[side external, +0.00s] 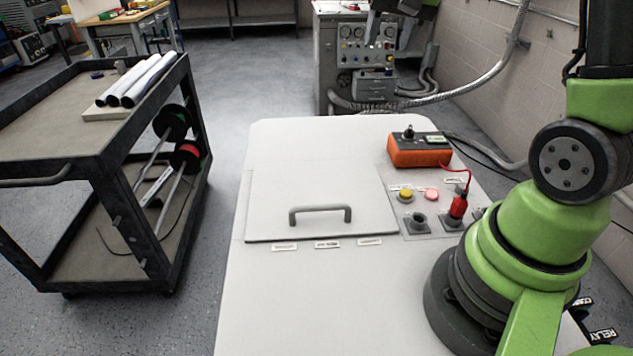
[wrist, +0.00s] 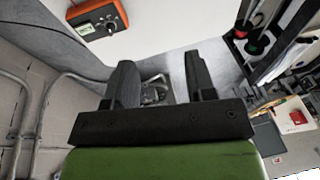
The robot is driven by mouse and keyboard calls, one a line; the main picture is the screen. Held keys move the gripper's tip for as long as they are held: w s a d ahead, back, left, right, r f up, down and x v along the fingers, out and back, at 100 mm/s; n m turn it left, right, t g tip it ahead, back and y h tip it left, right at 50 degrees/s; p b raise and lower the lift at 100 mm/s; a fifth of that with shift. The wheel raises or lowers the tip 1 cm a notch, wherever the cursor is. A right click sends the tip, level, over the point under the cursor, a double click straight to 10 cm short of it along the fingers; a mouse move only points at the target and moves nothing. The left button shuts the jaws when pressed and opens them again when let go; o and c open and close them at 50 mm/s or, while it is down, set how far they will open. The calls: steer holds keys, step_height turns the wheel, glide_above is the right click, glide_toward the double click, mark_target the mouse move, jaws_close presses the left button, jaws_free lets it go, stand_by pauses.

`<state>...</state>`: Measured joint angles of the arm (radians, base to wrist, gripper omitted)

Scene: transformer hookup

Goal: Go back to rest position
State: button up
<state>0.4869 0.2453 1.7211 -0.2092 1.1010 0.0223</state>
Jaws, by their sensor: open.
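My gripper (wrist: 160,82) shows in the wrist view with its two dark fingers apart and nothing between them. It is raised above the floor and points past the white cabinet. In the side view the green arm stands at the right, and the fingers are not clearly visible there. The white cabinet (side external: 290,310) has a closed lid (side external: 300,190) with a grey handle (side external: 320,213). An orange meter (side external: 420,151) sits at its far right corner, and it also shows at the top left of the wrist view (wrist: 98,17). A red plug (side external: 458,205) stands upright in a socket, its red lead running to the meter.
A yellow button (side external: 405,195), a pink button (side external: 432,194) and an empty-looking socket (side external: 416,222) are near the plug. A dark cart (side external: 60,120) with white rolls (side external: 140,80) stands at the left. A grey machine (side external: 365,60) with hoses is behind. Floor between is clear.

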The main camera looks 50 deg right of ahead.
steer(key=s+a+r+n+t+y, duration=0.2)
steer(key=s+a+r+n+t, duration=0.1)
steer(key=s+a, duration=1.1)
steer(key=a+n+t, duration=0.1)
steer(key=a+n, duration=0.1)
steer(key=shift+s+a+r+n+y, duration=0.15)
steer(key=shift+s+a+n+y, duration=0.15)
steer(key=shift+s+a+n, duration=0.1)
